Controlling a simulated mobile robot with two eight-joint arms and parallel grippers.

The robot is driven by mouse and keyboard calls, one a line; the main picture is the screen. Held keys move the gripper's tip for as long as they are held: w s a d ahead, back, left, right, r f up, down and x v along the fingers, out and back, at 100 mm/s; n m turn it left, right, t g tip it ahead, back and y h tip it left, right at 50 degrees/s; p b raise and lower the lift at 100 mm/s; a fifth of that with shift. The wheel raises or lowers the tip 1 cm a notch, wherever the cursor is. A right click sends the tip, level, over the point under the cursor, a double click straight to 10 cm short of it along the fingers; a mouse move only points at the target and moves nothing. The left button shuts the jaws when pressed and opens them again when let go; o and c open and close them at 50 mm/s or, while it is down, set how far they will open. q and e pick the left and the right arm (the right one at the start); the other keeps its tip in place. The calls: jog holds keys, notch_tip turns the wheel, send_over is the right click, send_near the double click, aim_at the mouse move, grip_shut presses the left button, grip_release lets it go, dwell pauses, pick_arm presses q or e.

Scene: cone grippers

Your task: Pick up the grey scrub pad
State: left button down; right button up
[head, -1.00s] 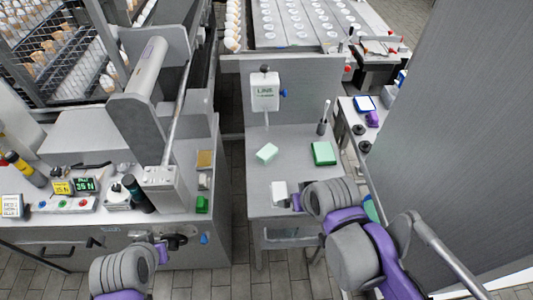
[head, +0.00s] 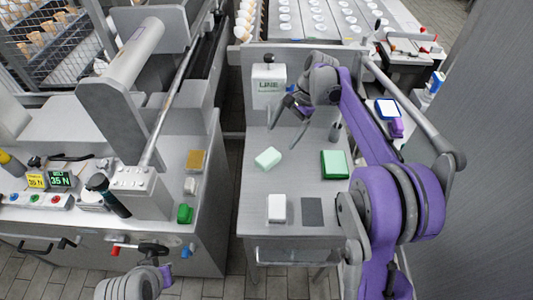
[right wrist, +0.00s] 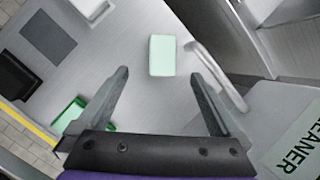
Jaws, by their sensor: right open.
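The grey scrub pad (head: 312,211) lies flat near the front of the narrow metal table (head: 256,231), right of a white block (head: 277,208). It also shows at the upper left of the right wrist view (right wrist: 48,36). My right gripper (head: 291,120) is open and empty above the table's back part, away from the pad. In the right wrist view its spread fingers (right wrist: 160,73) straddle the picture of a pale green block (head: 268,158); nothing is between them. Only part of my left arm shows at the lower left; its gripper is not visible.
A dispenser box (head: 268,86) stands at the back. A machine (head: 205,240) borders a gap on the left.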

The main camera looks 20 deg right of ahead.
aim_at(269, 156)
jog(key=x, duration=0.3)
jog(key=w+x, duration=0.1)
jog(key=x, duration=0.1)
jog(key=shift+f, duration=0.3)
jog(key=shift+a+f, duration=0.15)
jog(key=shift+f, duration=0.15)
jog(key=shift+x, duration=2.4)
jog(key=shift+s, duration=0.1)
jog(key=c, duration=1.5)
jog(key=shift+r, duration=0.15)
